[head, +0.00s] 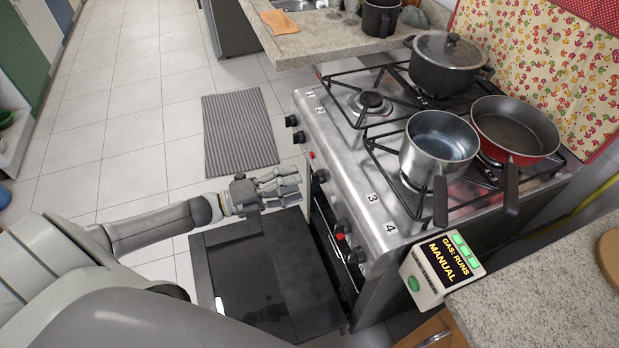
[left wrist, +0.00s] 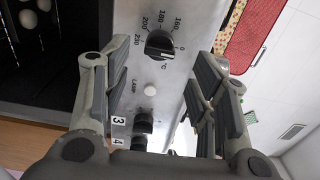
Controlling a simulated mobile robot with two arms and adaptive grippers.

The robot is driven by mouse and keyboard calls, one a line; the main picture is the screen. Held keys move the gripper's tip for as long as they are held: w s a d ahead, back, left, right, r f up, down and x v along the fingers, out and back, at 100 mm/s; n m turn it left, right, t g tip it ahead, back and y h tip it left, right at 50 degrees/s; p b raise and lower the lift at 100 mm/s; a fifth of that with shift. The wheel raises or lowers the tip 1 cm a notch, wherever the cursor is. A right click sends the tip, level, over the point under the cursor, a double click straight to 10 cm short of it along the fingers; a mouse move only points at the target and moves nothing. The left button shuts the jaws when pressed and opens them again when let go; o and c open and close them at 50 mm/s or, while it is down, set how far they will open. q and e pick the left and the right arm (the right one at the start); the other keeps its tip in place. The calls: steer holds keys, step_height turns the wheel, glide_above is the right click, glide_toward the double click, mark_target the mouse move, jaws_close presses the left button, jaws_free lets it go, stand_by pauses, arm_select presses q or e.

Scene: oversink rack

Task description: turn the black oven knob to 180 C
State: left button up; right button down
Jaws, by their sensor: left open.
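The black oven knob (left wrist: 159,44) is on the steel front panel in the left wrist view. A temperature scale with 160, 180, 200 and 230 is printed around it. In the head view the oven knob (head: 320,176) is on the stove front, just right of my fingertips. My left gripper (head: 288,183) is open and empty in front of the panel. In the left wrist view its fingers (left wrist: 150,80) stand left and right of the knob, apart from it. My right gripper is not visible.
The oven door (head: 265,280) is open below my left arm. More black knobs (head: 343,226) sit along the stove front. A steel saucepan (head: 440,145), a red pan (head: 515,130) and a lidded pot (head: 448,62) stand on top.

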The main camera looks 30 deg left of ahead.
mark_target(312, 180)
arm_select(q)
steer(key=shift+x, duration=2.45)
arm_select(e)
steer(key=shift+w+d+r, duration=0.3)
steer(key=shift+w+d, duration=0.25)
arm_select(q)
steer(key=c, duration=1)
